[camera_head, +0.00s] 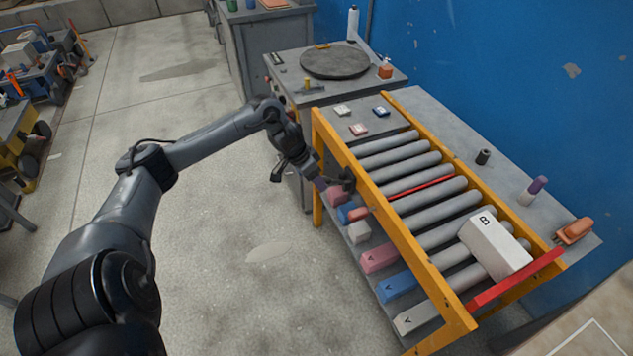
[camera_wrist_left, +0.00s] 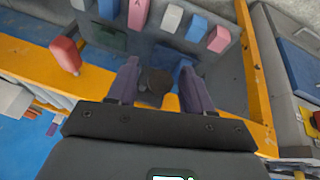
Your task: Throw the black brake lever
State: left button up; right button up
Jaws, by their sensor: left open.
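The black brake lever (camera_head: 348,179) is at the yellow side rail of the roller conveyor, at its near left side. In the left wrist view its dark round knob (camera_wrist_left: 157,82) shows between the two purple fingers. My left gripper (camera_head: 326,184) is open beside the rail, with its fingers on either side of the knob. I see a gap between the knob and the right finger; whether the left finger touches it I cannot tell. The lower part of the lever is hidden. My right gripper is not in view.
A white block marked B (camera_head: 495,248) lies on the rollers, near a red end bar (camera_head: 515,277). Coloured blocks (camera_head: 380,259) sit on a lower shelf.

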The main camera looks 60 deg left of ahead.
pick_arm(q)
jog(key=shift+w+f, duration=0.1)
jog(key=shift+f, duration=0.1)
jog(key=shift+c, duration=0.5)
grip_shut()
jog(key=shift+d, duration=0.1)
